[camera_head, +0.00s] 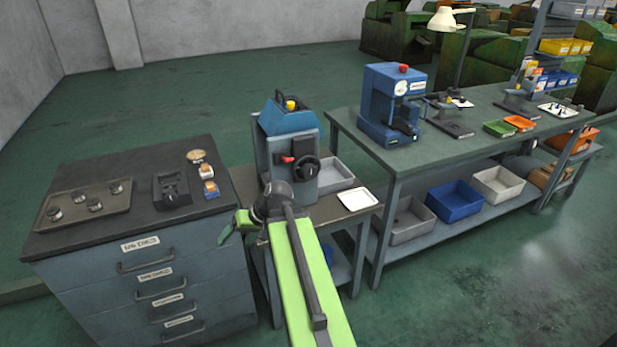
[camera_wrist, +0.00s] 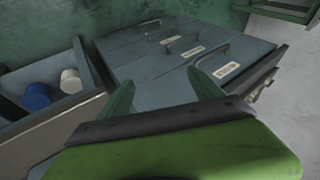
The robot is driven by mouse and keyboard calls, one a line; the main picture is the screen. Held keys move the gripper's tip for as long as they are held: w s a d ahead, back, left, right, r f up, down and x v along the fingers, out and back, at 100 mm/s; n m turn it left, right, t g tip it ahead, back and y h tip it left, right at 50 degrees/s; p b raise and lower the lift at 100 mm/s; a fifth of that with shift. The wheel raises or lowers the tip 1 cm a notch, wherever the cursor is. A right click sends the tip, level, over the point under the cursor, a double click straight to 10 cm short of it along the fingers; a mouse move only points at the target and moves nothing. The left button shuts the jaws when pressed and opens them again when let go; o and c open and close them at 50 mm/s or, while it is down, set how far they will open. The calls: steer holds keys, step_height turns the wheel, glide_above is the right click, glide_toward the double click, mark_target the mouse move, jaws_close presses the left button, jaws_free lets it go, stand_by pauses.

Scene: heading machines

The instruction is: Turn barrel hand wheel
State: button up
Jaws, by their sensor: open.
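A dark round hand wheel (camera_head: 307,168) sits on the front of a small grey machine with a blue top (camera_head: 287,125), in the head view. A red-tipped lever (camera_head: 288,160) is just left of the wheel. My arm reaches up from the bottom, and my gripper (camera_head: 228,228) is left of and below the wheel, apart from it, by the drawer cabinet's right side. In the wrist view my gripper (camera_wrist: 160,78) shows two green fingers spread apart with nothing between them. The wheel is not in the wrist view.
A grey drawer cabinet (camera_head: 160,270) stands left, its drawer handles also in the wrist view (camera_wrist: 198,49). The machine's bench holds a grey bin (camera_head: 337,176) and white tray (camera_head: 357,199). A long workbench (camera_head: 440,150) stands right. Open green floor lies at lower right.

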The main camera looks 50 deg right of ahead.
steer(key=s+d+r+m+t+h+b, duration=0.1)
steer(key=s+d+r+m+t, duration=0.1)
steer(key=d, duration=0.6)
steer(key=s+d+r+m+t+h, duration=0.1)
steer(key=d+r+t, duration=0.15)
steer(key=d, duration=0.65)
steer(key=m+t+h+b, duration=0.1)
steer(key=m+t+h, duration=0.3)
steer(key=t, duration=0.1)
glide_toward(312, 173)
steer(key=shift+g, duration=0.25)
steer(key=b+x, duration=0.1)
steer(key=x, duration=0.2)
steer(key=b+x, duration=0.2)
steer(key=x, duration=0.2)
steer(key=b+x, duration=0.1)
steer(key=x, duration=0.3)
steer(key=shift+w+d+r+b, duration=0.1)
steer(key=shift+w+r+b, duration=0.1)
steer(key=shift+r+b, duration=0.1)
steer(key=c, duration=1.4)
